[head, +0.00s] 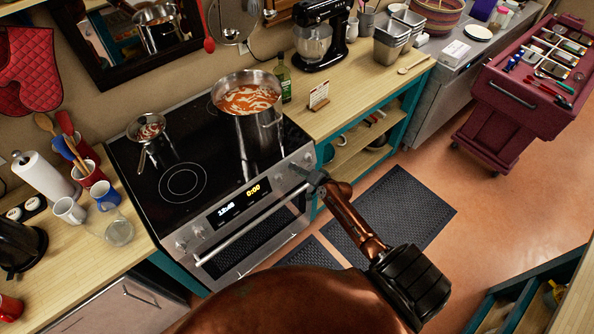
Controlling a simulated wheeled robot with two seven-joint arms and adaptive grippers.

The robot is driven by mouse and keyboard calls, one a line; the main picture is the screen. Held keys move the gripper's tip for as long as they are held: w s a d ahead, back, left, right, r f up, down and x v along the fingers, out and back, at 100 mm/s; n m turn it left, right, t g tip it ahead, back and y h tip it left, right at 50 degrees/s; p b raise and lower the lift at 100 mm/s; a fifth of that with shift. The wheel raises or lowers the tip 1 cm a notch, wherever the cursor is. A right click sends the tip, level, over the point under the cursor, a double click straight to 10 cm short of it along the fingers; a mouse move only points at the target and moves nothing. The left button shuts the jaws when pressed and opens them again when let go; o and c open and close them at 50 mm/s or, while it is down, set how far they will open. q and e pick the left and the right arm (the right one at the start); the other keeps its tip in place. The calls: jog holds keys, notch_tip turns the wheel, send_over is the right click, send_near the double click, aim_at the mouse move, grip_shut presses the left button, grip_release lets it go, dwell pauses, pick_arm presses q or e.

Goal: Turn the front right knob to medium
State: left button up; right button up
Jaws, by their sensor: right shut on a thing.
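The stove (183,183) has a black glass top and a steel front panel with a lit display (240,200). Knobs sit at both ends of the panel. My right gripper (303,178) is at the panel's right end, shut on a knob there; the gripper partly hides that knob. Another right-end knob (308,156) shows just beyond it. The left-end knobs (189,238) are clear. I cannot read the knob's setting from here. My left gripper is not in view.
A large pot (247,97) of red-orange food stands at the stove's back right, and a small pan (148,127) at its back left. The oven handle (250,226) runs below the panel. Dark mats (404,205) lie on the floor. A red tool cart (520,105) stands at right.

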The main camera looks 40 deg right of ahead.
jog(key=shift+m, duration=0.3)
jog(key=o, duration=1.2)
jog(key=shift+c, duration=0.2)
jog(key=v, duration=1.2)
